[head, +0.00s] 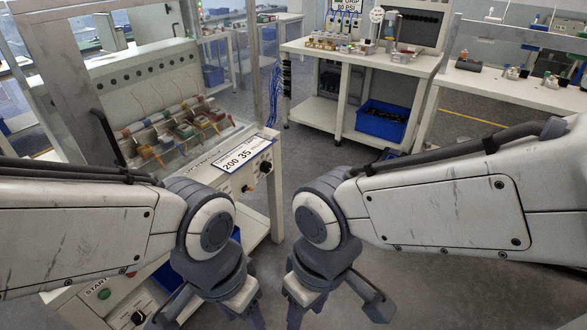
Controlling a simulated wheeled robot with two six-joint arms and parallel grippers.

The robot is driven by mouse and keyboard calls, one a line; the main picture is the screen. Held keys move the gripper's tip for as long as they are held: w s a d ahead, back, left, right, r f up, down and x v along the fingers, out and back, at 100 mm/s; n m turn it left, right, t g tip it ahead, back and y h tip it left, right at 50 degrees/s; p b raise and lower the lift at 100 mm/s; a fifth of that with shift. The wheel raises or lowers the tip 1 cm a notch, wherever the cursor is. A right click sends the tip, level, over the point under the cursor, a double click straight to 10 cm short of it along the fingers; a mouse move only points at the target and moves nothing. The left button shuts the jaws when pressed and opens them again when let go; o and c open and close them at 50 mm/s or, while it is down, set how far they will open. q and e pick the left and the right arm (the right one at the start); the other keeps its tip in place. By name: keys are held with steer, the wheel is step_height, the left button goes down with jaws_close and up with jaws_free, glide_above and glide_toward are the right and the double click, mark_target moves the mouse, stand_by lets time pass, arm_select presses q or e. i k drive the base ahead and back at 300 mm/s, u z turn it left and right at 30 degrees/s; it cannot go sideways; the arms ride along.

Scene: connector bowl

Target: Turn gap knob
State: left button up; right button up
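A machine front panel at the left centre bears a black knob (266,167) just under a sign (241,158) reading 200 and 35. A small orange-red part (249,187) sits left of that knob. Another black knob (138,317) is low at the left, by a green button (104,294) marked START. No gap label is legible on either knob. My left gripper (243,312) points down at the bottom, below and apart from the upper knob. My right gripper (306,312) hangs beside it over the floor. The frame edge cuts off both grippers' fingertips, so their opening is hidden.
The machine's bed (178,135) holds several coloured parts behind a metal frame (60,80). A workbench (365,57) with a blue bin (381,122) stands at the back. Another bench (520,92) is at the right. Grey floor (330,160) is clear between them.

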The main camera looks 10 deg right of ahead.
mark_target(265, 166)
steer(key=u, duration=0.25)
steer(key=i, duration=1.3)
steer(key=z, duration=0.4)
